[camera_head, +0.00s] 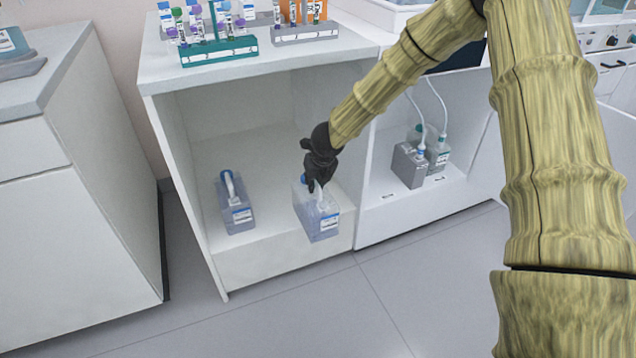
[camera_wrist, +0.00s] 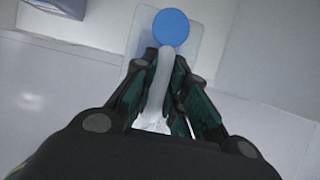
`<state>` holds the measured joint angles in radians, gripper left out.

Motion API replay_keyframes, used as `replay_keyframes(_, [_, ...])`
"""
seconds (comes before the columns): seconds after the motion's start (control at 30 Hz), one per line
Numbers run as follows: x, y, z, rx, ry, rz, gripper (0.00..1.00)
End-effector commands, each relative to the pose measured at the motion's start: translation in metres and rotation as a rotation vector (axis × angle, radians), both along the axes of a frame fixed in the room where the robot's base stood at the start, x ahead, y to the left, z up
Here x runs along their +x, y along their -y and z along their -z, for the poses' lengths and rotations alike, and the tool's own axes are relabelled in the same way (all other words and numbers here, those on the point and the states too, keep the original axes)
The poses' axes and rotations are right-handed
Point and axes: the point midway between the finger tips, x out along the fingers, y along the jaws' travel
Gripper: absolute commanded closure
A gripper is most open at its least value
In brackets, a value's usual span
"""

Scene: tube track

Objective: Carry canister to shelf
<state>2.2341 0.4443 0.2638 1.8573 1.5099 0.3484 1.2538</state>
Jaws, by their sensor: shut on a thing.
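A translucent blue-grey canister (camera_head: 318,216) with a white label and pale handle is at the right part of the open cabinet compartment, near its front edge. My gripper (camera_head: 316,184) is above it, shut on its handle. In the wrist view the canister's blue cap (camera_wrist: 171,28) is just beyond the fingers, and its pale handle (camera_wrist: 153,88) lies between the fingertips of my gripper (camera_wrist: 160,95). The canister looks nearly upright. I cannot tell whether its base touches the shelf. The cabinet shelf (camera_head: 275,255) is white.
A second canister (camera_head: 235,206) with a blue cap stands at the left of the same compartment. Tube racks (camera_head: 220,50) are on the cabinet top. The floor (camera_head: 290,320) in front is clear.

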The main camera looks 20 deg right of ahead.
Motion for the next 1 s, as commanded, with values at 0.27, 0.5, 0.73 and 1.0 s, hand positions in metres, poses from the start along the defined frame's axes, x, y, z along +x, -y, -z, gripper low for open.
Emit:
replay_keyframes(0.27, [0.030,-0.002,-0.005,0.000,0.001,0.000,1.00])
replay_keyframes(0.5, [0.055,-0.002,-0.005,0.000,0.001,0.001,1.00])
replay_keyframes(0.73, [0.080,-0.003,-0.004,0.001,0.002,0.002,1.00])
replay_keyframes(1.0, [0.108,-0.004,-0.002,0.001,0.002,0.002,1.00])
